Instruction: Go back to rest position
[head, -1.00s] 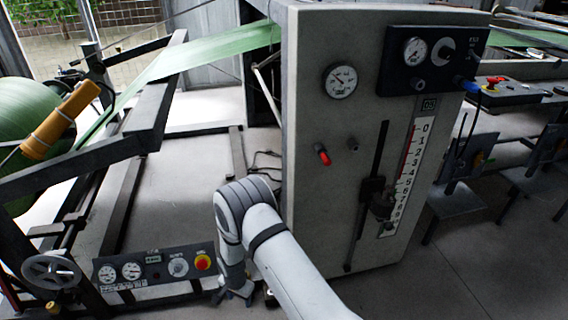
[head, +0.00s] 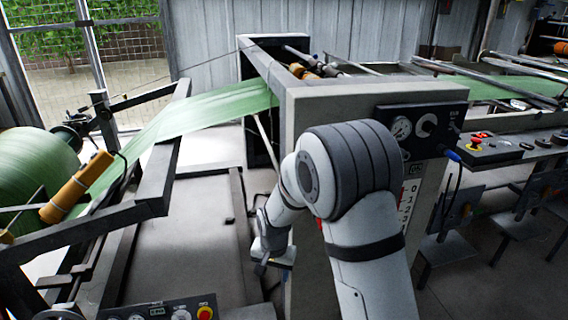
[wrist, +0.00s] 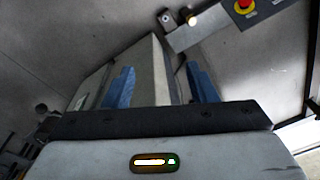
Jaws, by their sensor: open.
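My gripper (head: 272,260) hangs low on the left side of the grey machine cabinet (head: 345,98), at the end of my raised white arm. In the wrist view its two blue fingers (wrist: 161,84) stand apart with nothing held between them. A pale box-like surface shows behind the fingers there.
A green film roll (head: 32,165) with an orange roller (head: 78,187) stands at left, its web (head: 205,112) running to the cabinet. A panel with a red-yellow button (head: 205,312) is at the bottom.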

